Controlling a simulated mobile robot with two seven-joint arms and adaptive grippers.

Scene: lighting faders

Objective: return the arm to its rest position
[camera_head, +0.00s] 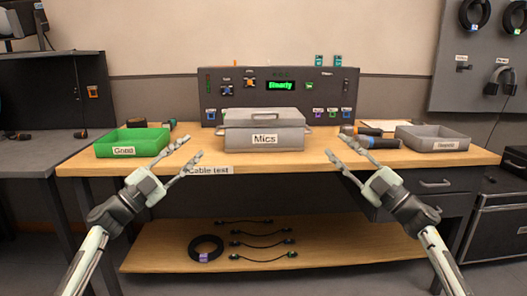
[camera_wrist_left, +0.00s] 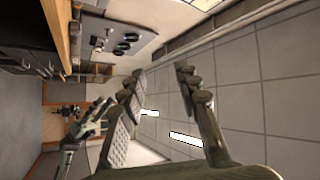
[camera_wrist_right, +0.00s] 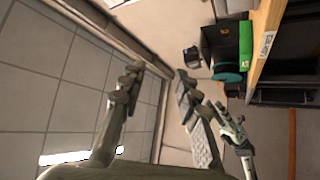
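My left gripper (camera_head: 181,158) is in front of the workbench's left half in the head view, its fingers spread and nothing between them. My right gripper (camera_head: 348,153) is in front of the bench's right half, its fingers also apart and empty. The left wrist view shows the left fingers (camera_wrist_left: 158,84) open, with my other arm beyond them. The right wrist view shows the right fingers (camera_wrist_right: 160,84) open, with my other gripper beside them. Both arms are raised about level with each other, and neither gripper holds anything.
The wooden workbench (camera_head: 300,163) carries a green tray (camera_head: 132,142), a grey lidded box labelled Mics (camera_head: 264,130) and a grey tray (camera_head: 432,139). A dark panel (camera_head: 281,90) with a green display stands behind. Cables and a black coil (camera_head: 206,248) lie on the lower shelf.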

